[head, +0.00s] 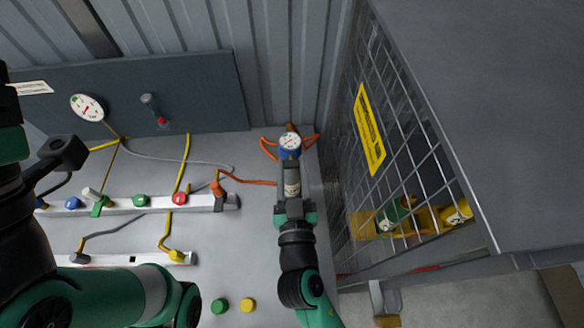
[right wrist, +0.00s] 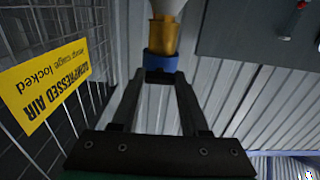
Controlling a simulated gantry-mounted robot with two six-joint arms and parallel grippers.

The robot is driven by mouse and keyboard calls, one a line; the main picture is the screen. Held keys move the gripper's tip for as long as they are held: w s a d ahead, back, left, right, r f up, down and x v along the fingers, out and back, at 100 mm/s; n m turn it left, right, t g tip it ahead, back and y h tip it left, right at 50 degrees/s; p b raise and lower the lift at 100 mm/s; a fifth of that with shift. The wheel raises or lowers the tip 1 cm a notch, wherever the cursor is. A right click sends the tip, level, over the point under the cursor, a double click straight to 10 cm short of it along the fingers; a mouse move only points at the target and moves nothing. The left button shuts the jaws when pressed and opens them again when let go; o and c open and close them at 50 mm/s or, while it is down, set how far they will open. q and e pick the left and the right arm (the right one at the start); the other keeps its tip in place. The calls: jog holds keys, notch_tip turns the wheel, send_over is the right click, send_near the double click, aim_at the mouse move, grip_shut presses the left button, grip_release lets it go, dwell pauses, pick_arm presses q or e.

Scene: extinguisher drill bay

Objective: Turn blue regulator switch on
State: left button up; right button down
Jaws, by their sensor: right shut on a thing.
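The blue regulator switch (head: 291,153) is at the back right of the grey bench, just below a small white dial gauge (head: 290,141). In the right wrist view it is a blue collar (right wrist: 160,64) around a brass stem (right wrist: 163,38). My right gripper (head: 290,166) reaches up to it from the front, and its two fingers are shut on the blue collar. Whether the switch is turned cannot be told. Part of my left gripper (head: 9,120) shows at the left edge; its fingertips are cut off or hidden.
A mesh cage (head: 400,130) with a yellow sign (head: 369,130) stands close on the right. To the left, a rail (head: 157,202) carries coloured knobs, with hoses around it. A green button (head: 220,306) and a yellow button (head: 248,305) are near the front.

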jog(key=shift+n, duration=0.4)
jog(key=n+p, duration=0.1)
jog(key=n, duration=0.2)
jog(key=shift+n, duration=0.4)
jog(key=n+p, duration=0.1)
jog(key=n, duration=0.3)
jog(key=shift+r+n, duration=0.1)
jog(key=shift+n, duration=0.2)
jog(key=n+p, duration=0.2)
jog(key=n, duration=0.3)
jog(key=shift+n+p, duration=0.8)
jog(key=shift+n, duration=0.9)
jog(key=shift+c, duration=2)
grip_release()
